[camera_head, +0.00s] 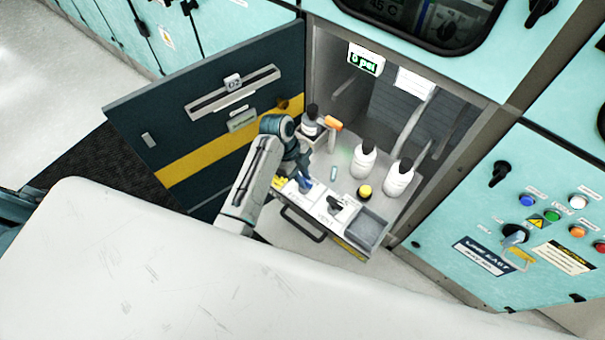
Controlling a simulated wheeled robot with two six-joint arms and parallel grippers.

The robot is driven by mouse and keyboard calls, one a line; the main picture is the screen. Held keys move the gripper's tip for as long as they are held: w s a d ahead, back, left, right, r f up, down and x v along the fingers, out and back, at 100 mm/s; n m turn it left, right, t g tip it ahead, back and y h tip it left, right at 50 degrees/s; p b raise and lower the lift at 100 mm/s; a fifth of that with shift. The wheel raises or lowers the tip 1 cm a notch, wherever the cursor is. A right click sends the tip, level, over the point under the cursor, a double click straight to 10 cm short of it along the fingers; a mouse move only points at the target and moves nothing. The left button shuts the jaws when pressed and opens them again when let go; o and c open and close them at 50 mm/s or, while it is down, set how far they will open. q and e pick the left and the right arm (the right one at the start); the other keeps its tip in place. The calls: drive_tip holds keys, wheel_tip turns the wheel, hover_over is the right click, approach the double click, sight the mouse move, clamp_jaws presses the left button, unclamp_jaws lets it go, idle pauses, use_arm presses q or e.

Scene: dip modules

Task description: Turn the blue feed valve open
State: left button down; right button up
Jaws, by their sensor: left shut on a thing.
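The blue feed valve (306,186) stands on the white panel (321,213) of the pulled-out tray inside the open cabinet. My left arm reaches in from the left, bent over the tray's left side. My left gripper (303,178) points down at the blue valve and is shut on it. The wrist partly covers the valve, so its exact angle is hard to tell. A black valve (335,204) sits to the right on the same panel, apart from the gripper. My right gripper is not in view.
Two white bottles with black caps (363,160) (399,180) stand behind the panel, with a yellow-topped round item (364,192) near them. An orange-headed item (333,124) is at the back left. The dark cabinet door (215,110) is open left. A green display (364,61) hangs above.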

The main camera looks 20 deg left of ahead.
use_arm(q)
drive_tip(key=n+p, duration=0.1)
drive_tip(key=n+t+p, duration=0.1)
drive_tip(key=n+p, duration=0.1)
drive_tip(key=n+t+p, duration=0.1)
drive_tip(key=n+p, duration=0.1)
drive_tip(key=shift+s+r, duration=0.25)
drive_tip(key=n+t+p, duration=0.1)
drive_tip(key=n+p, duration=0.1)
drive_tip(key=n, duration=0.1)
drive_tip(key=shift+n+p, duration=0.4)
drive_tip(key=n+t+y+p, duration=0.1)
drive_tip(key=n+p, duration=0.1)
drive_tip(key=shift+s+d+n, duration=0.1)
drive_tip(key=shift+n, duration=0.3)
drive_tip(key=shift+f+n+t+y+p, duration=0.15)
drive_tip(key=shift+n+t+y+p, duration=0.25)
drive_tip(key=shift+n, duration=0.8)
drive_tip(key=shift+d+n+y, duration=0.1)
drive_tip(key=shift+n+y, duration=0.3)
drive_tip(key=shift+n, duration=0.9)
drive_tip(key=shift+f, duration=0.1)
drive_tip(key=c, duration=1.4)
unclamp_jaws()
